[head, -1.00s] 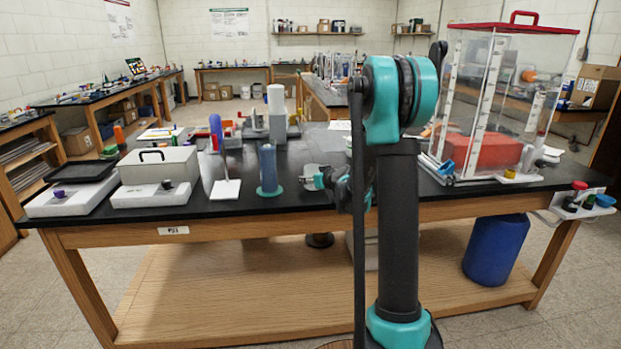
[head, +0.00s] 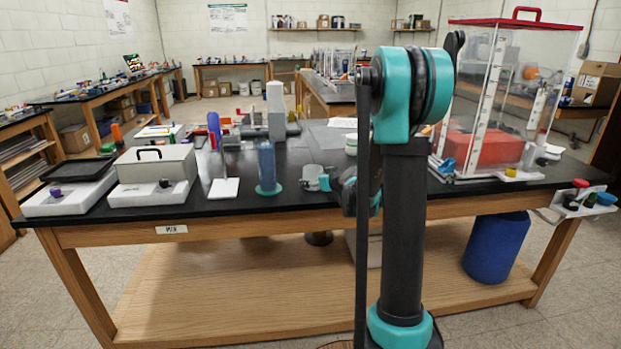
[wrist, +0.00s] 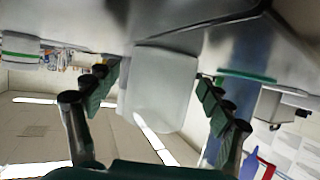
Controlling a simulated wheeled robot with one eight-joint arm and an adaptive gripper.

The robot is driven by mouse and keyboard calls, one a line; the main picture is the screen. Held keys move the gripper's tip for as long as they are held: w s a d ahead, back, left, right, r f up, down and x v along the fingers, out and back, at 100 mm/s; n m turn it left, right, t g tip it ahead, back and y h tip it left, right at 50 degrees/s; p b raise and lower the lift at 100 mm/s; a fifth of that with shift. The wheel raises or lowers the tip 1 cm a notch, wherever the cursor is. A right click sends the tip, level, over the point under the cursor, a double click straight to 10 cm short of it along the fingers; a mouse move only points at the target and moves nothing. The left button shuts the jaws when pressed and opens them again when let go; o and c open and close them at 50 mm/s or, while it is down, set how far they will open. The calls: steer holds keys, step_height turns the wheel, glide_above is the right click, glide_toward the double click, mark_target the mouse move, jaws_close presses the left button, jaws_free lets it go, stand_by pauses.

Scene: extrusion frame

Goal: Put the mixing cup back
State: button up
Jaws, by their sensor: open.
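A translucent, whitish cup (wrist: 160,90), apparently the mixing cup, sits between my fingers in the wrist view. That view is upside down, with the dark bench top along its upper part. My gripper (wrist: 158,82) is open, with one finger on each side of the cup and a visible gap to both. In the head view, my gripper (head: 325,182) is low over the front of the black bench, beside the pale cup (head: 311,173). The arm hides part of the bench behind it.
A blue cylinder on a green base (head: 267,168) stands left of the cup. A clear case with a red lid (head: 515,25) stands right. A white jar (wrist: 20,47) shows in the wrist view.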

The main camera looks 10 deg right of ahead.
steer(key=v, duration=0.4)
steer(key=r+v, duration=0.1)
steer(key=v, duration=0.4)
steer(key=shift+w+a, duration=0.2)
stand_by(0.6)
steer(key=s+f+m+g+h, duration=0.1)
steer(key=s+f, duration=0.4)
steer(key=s, duration=0.5)
steer(key=s+f+m+g+h, duration=0.1)
steer(key=s+f+g, duration=0.3)
steer(key=s, duration=0.7)
steer(key=s+f+m+g+h, duration=0.2)
steer(key=s+f, duration=0.3)
steer(key=s, duration=0.6)
steer(key=shift+f+g+h, duration=0.3)
steer(key=shift+f+g, duration=0.05)
steer(key=shift+g, duration=0.25)
steer(key=shift+s, duration=0.15)
